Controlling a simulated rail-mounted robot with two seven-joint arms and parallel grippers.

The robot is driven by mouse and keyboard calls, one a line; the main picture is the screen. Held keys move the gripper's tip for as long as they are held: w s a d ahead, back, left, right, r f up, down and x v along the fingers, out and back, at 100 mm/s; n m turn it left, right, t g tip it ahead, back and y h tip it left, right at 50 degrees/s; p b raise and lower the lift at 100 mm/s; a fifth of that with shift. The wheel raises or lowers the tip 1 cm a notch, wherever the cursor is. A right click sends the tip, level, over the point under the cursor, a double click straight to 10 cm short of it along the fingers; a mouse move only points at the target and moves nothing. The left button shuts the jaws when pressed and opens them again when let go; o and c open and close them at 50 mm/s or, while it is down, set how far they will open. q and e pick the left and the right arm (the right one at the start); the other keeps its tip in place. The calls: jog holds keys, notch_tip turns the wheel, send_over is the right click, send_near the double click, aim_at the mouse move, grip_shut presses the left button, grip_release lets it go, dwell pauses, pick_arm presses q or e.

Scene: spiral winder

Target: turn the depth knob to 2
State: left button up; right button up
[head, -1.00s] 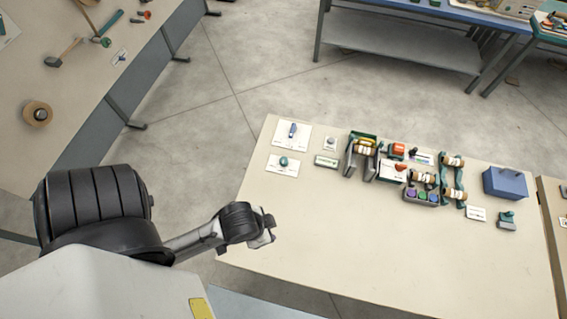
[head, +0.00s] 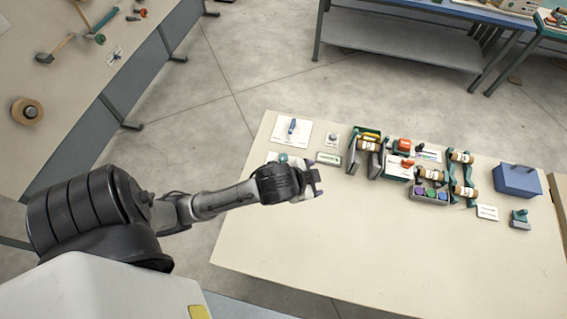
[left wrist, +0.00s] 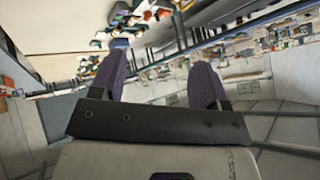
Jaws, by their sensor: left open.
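In the head view a teal round knob (head: 283,157) sits on a white plate near the table's left edge, partly hidden behind my left arm. I cannot read its marks. A second white plate with a blue lever (head: 292,127) lies behind it. My left gripper (head: 318,183) is above the table, to the right and in front of the teal knob, and holds nothing. In the left wrist view its two purple fingers (left wrist: 160,78) are apart with nothing between them. My right gripper is in neither view.
The cream table (head: 400,256) is bare along its front. Several spools and a green stand (head: 366,150) fill its middle back. A small bin (head: 430,194) with purple and green parts and a blue box (head: 517,180) stand further right. Another workbench (head: 60,110) is at the left.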

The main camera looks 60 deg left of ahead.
pick_arm(q)
jog(key=w+a+f+m+y+b, duration=0.2)
jog(key=w+a+f+b, duration=0.25)
jog(key=w, duration=0.35)
jog(key=m+g+h+b, duration=0.25)
jog(key=m+g, duration=0.55)
jog(key=m, duration=0.4)
send_over(283, 157)
notch_tip(283, 157, down, 18)
jog(key=f, duration=0.1)
jog(key=shift+h, duration=0.45)
notch_tip(283, 157, down, 13)
jog(key=shift+w+r+b, duration=0.1)
jog(key=shift+b, duration=0.5)
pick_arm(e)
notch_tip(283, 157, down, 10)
pick_arm(q)
jog(key=shift+c, duration=0.5)
